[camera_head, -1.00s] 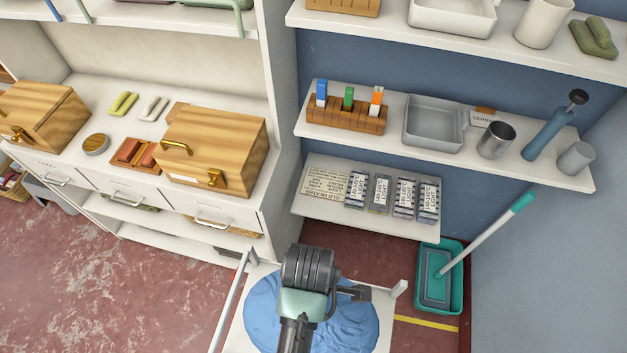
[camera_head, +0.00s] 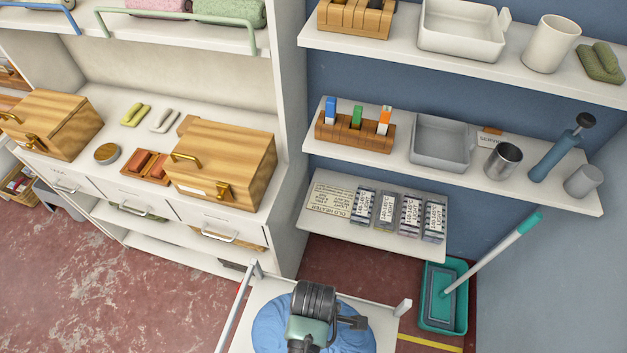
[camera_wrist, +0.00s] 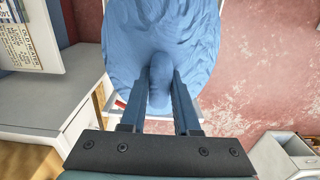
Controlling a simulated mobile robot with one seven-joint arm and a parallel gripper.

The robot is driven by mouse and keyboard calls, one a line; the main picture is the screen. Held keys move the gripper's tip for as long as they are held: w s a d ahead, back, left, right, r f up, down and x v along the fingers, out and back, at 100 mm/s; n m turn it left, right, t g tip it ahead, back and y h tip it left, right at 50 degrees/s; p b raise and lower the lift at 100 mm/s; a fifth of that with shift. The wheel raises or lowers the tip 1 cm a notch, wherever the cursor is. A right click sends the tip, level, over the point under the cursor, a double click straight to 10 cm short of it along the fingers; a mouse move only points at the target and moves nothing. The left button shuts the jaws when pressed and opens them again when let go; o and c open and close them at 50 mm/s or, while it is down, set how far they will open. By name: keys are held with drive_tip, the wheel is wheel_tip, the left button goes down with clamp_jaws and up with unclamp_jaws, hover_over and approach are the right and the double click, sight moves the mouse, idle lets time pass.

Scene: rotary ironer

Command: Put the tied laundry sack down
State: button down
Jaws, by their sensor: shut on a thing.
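The tied laundry sack (camera_head: 268,330) is a blue, rounded bag, seen low in the head view. It is partly hidden behind my gripper (camera_head: 345,322). In the wrist view the sack (camera_wrist: 165,40) fills the upper middle, and its knotted neck (camera_wrist: 159,85) lies between the two fingers of my gripper (camera_wrist: 160,95), which are shut on it. A white cart or stand (camera_head: 262,290) with upright posts is under and around the sack. I cannot tell whether the sack touches its surface.
A low white shelf (camera_head: 330,228) with labelled boxes is just beyond the cart. A teal bucket (camera_head: 458,318) with a mop handle stands to the right. A white cabinet (camera_head: 165,235) with wooden boxes is at left. Red floor (camera_head: 120,295) is free at lower left.

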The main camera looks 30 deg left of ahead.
drive_tip(key=shift+w, duration=0.1)
drive_tip(key=c, duration=0.6)
unclamp_jaws()
drive_tip(key=shift+f, duration=0.1)
drive_tip(key=shift+c, duration=0.2)
